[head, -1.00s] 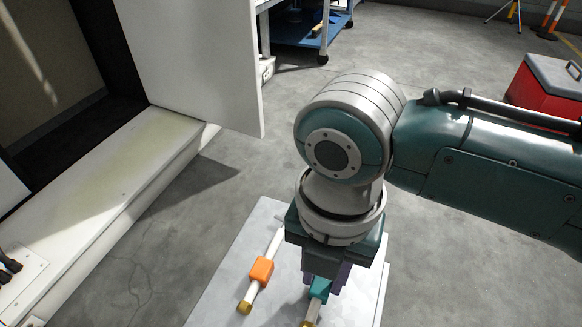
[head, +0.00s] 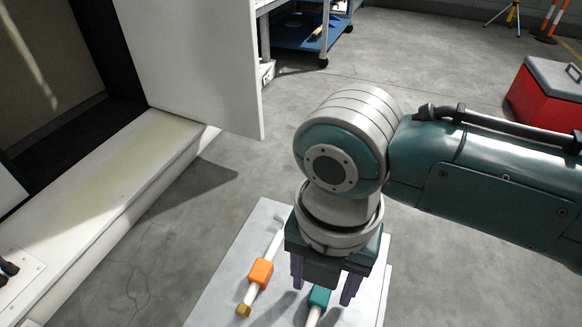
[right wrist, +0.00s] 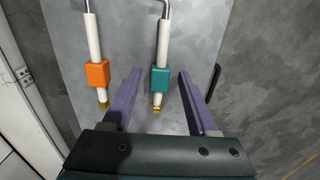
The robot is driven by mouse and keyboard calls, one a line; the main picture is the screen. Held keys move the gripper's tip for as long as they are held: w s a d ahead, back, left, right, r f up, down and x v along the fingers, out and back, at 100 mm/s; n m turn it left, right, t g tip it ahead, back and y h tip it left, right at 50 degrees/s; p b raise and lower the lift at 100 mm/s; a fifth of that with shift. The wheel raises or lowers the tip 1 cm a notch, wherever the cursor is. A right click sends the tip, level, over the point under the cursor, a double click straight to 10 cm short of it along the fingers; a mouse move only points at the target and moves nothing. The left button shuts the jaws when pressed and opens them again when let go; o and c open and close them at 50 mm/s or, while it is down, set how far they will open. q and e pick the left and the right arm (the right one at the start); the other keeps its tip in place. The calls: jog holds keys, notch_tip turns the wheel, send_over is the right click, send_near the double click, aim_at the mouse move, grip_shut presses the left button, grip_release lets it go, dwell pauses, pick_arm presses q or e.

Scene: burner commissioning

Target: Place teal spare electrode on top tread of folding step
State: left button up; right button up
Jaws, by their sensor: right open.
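The teal spare electrode (head: 319,297) has a teal block on a white rod with a brass tip. It appears to lie on the flat grey surface, apparently the folding step's top tread (head: 235,285), beside an orange-block electrode (head: 261,272). In the right wrist view the teal electrode (right wrist: 160,78) shows with its bent metal end away from me. My right gripper (head: 322,291) is open above it, one purple finger on each side, both apart from the block. In the head view my wrist hides part of the teal electrode. My left gripper is not in view.
A white cabinet door (head: 195,60) and a pale ledge (head: 120,190) stand at the left. A red box (head: 545,95) with a grey lid is at the far right. A blue cart (head: 305,35) stands at the back. The grey floor between is clear.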

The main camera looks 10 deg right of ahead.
jog(key=s+a+r+m+y+p, duration=0.1)
jog(key=s+r+m+p, duration=0.1)
jog(key=r+p, duration=0.3)
jog(key=s+a+r+m+y+p, duration=0.1)
jog(key=a+r+m+p, duration=0.1)
jog(key=r, duration=0.5)
jog(key=s+d+r+m+t+h, duration=0.1)
jog(key=s+d+m, duration=0.3)
jog(key=m, duration=0.7)
jog(key=s+d+r+m+t, duration=0.2)
jog(key=s+d+m, duration=0.2)
jog(key=d+m, duration=0.4)
jog(key=m, duration=0.4)
jog(key=shift+s+d+t+h, duration=0.3)
jog(key=shift+s+d+h, duration=0.05)
jog(key=shift+s+h, duration=0.05)
jog(key=shift+w, duration=0.15)
